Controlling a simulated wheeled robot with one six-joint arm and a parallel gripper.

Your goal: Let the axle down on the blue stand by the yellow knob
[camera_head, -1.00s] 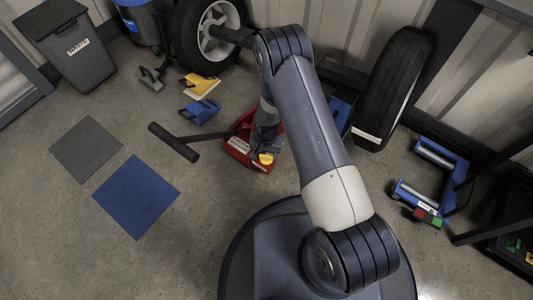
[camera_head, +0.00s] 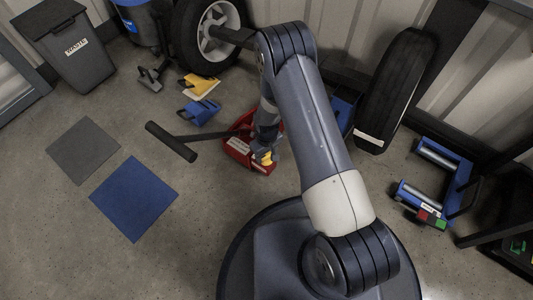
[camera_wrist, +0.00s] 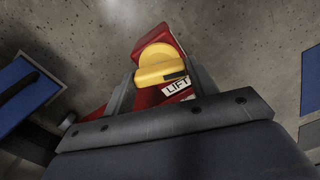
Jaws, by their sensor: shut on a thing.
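The yellow knob (camera_wrist: 155,52) sits on the red jack (camera_wrist: 167,97), beside a white label reading LIFT. My gripper (camera_wrist: 162,72) is shut on the knob, one finger on each side. In the head view the knob (camera_head: 267,158) shows at my gripper (camera_head: 265,152), low over the red jack (camera_head: 238,147). The axle (camera_head: 232,37) is a dark bar running right from a wheel hub until my arm hides it. A blue stand (camera_head: 342,112) shows partly behind my arm; whether the axle touches it is hidden.
The jack's black handle (camera_head: 172,141) sticks out left. A wheel (camera_head: 395,90) stands at right, another (camera_head: 208,32) at back left. Blue (camera_head: 200,112) and yellow (camera_head: 200,86) chocks lie nearby. A blue roller frame (camera_head: 458,180) is at right.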

